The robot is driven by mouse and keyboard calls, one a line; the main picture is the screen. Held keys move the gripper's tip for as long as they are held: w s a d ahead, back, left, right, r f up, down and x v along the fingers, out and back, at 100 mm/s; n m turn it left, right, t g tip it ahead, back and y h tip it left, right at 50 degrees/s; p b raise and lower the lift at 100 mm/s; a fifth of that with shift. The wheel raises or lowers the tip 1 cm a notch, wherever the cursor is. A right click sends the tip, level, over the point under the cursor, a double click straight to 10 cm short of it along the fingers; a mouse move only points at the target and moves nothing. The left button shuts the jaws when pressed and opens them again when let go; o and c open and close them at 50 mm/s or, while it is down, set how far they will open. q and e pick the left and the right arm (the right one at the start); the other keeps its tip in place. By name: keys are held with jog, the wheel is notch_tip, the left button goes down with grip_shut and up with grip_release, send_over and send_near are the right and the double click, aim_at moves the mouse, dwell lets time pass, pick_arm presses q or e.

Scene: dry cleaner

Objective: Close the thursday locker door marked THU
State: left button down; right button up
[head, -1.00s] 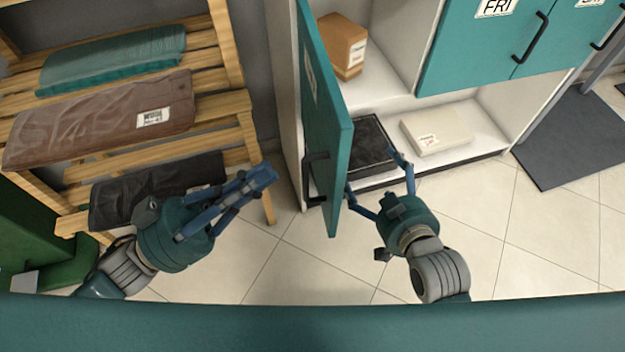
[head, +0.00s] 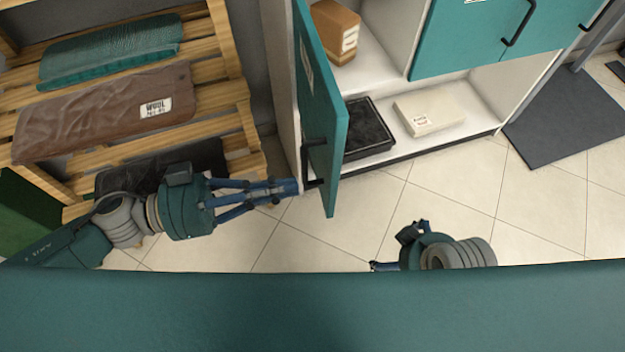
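The teal locker door (head: 325,110) stands wide open and shows nearly edge-on. Its white label (head: 306,68) is too slanted to read; it hangs left of the closed teal doors. Its black bar handle (head: 308,160) is on the left, outer face. My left gripper (head: 286,188) points right with its fingertips together, close to the handle's lower end. I cannot tell whether it touches the handle or door. My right gripper (head: 374,266) is low, right of the door and apart from it; its fingers are mostly hidden.
The open locker holds a brown package (head: 336,30). Below are a black tray (head: 366,130) and a white box (head: 428,111). A wooden rack (head: 218,50) with folded garments stands left. Tiled floor in front of the lockers is clear; a dark mat (head: 565,115) lies right.

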aim_at(331, 179)
pick_arm(q)
jog(key=shift+x, duration=2.55)
pick_arm(e)
jog(key=shift+s+r, duration=0.15)
jog(key=shift+r, duration=0.3)
pick_arm(q)
jog(key=shift+r, duration=0.1)
pick_arm(e)
jog(key=shift+r, duration=0.1)
